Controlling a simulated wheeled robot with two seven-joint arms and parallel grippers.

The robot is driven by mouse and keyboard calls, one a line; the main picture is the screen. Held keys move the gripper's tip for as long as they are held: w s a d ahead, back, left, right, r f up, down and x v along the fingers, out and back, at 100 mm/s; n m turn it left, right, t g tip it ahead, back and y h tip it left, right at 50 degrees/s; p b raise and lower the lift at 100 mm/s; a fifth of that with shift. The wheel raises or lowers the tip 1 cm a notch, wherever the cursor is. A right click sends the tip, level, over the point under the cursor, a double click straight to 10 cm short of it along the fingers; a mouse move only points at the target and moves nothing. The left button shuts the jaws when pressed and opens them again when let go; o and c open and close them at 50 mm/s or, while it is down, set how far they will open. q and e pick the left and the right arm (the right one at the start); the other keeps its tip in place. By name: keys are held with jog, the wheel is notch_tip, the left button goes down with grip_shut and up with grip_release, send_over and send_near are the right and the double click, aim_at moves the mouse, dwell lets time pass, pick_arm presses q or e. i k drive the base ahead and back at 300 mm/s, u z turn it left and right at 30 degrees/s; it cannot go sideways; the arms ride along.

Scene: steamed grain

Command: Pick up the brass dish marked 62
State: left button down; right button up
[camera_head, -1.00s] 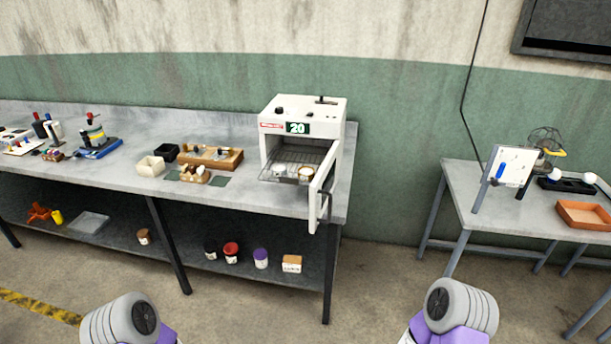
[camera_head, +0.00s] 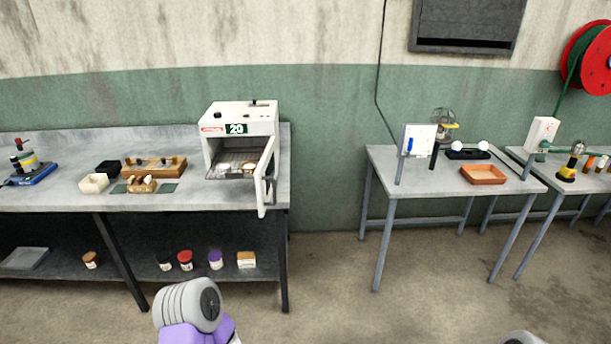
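A white oven (camera_head: 238,115) with a display reading 20 stands on the grey bench, its door (camera_head: 265,175) open toward the front. Small dishes (camera_head: 249,166) sit on the wire rack inside it. One seems to have a brass-coloured rim, but they are too small to read any mark, so I cannot tell which dish is marked 62. Only parts of my arms show along the bottom edge. Neither gripper is in view.
The grey bench (camera_head: 60,203) also holds a white box (camera_head: 94,183) and a wooden tray (camera_head: 154,167). Jars stand on its lower shelf. A second table (camera_head: 440,182) with an orange tray (camera_head: 483,174) stands right. Open floor lies between them.

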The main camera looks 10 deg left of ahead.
aim_at(249, 167)
jog(key=z, duration=0.35)
jog(key=i, duration=0.8)
jog(key=u, duration=0.8)
jog(key=i, duration=0.85)
jog(key=u, duration=1.05)
